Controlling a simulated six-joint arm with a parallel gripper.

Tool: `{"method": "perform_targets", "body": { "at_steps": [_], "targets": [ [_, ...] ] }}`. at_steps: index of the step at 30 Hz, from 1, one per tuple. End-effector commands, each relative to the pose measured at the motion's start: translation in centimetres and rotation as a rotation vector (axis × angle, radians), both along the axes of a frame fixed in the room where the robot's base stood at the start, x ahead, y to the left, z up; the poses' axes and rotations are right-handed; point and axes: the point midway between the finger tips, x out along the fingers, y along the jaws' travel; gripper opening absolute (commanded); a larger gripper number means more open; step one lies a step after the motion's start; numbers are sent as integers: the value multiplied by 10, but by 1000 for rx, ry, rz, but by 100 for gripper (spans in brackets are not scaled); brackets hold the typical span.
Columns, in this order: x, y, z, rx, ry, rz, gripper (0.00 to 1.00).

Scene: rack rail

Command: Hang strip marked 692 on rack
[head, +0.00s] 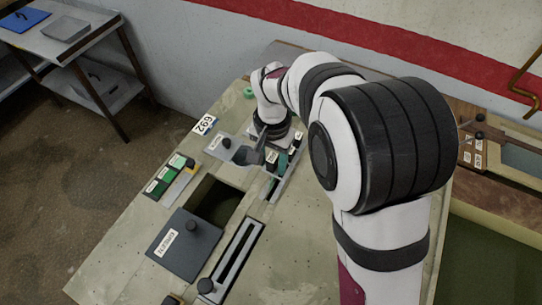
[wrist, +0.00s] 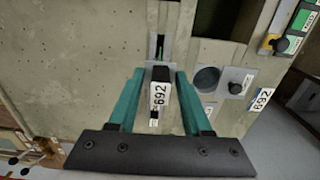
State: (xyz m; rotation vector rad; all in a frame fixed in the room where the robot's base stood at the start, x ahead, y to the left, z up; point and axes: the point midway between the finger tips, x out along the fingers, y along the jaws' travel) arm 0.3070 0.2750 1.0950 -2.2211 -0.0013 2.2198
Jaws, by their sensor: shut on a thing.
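My gripper (wrist: 159,78) has its two teal fingers on either side of a dark strip (wrist: 159,74) with a white label reading 692. It is shut on this strip. The strip is over or at a narrow slotted grey rail (wrist: 152,42) on the bench; I cannot tell whether it touches. In the head view, the rail (head: 272,192) lies below my wrist with several small labelled pieces along it, and the held strip is hard to make out.
A grey plate with a knob (head: 227,142) lies near the sign. Green labelled strips (head: 163,180) sit beside a dark opening (head: 217,200). A dark knobbed cover (head: 185,245) and a slotted frame (head: 239,248) lie nearer the front.

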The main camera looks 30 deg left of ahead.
Motion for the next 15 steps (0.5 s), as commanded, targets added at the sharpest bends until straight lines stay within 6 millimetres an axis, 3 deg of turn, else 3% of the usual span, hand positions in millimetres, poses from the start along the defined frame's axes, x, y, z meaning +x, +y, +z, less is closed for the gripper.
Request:
{"method": "perform_targets", "body": {
  "at_steps": [5,15],
  "targets": [
    [0,0,-6,-1,0,1,9],
    [0,0,-39,-1,1,0,9]
  ]
}}
